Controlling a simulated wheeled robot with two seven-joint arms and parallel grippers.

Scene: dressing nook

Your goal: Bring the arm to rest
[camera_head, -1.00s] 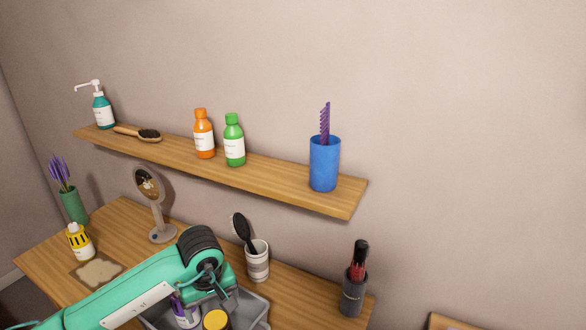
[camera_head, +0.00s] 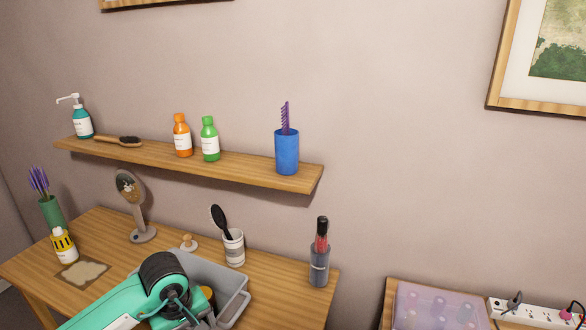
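My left arm comes in from the lower left in teal and black. Its black joint hangs over the left part of the grey bin (camera_head: 229,285) on the wooden table (camera_head: 105,235). The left gripper's fingertips are not clearly visible; its end (camera_head: 190,318) is at the bottom edge, over or in front of the bin. A yellow-lidded jar (camera_head: 208,295) in the bin is partly hidden by the arm. My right gripper is not in view.
A wall shelf (camera_head: 245,172) holds bottles, a brush and a blue cup (camera_head: 287,152) with a purple comb. On the table stand a mirror (camera_head: 131,200), a striped cup (camera_head: 234,248) and a dark cup (camera_head: 319,265). A power strip (camera_head: 540,315) lies at right.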

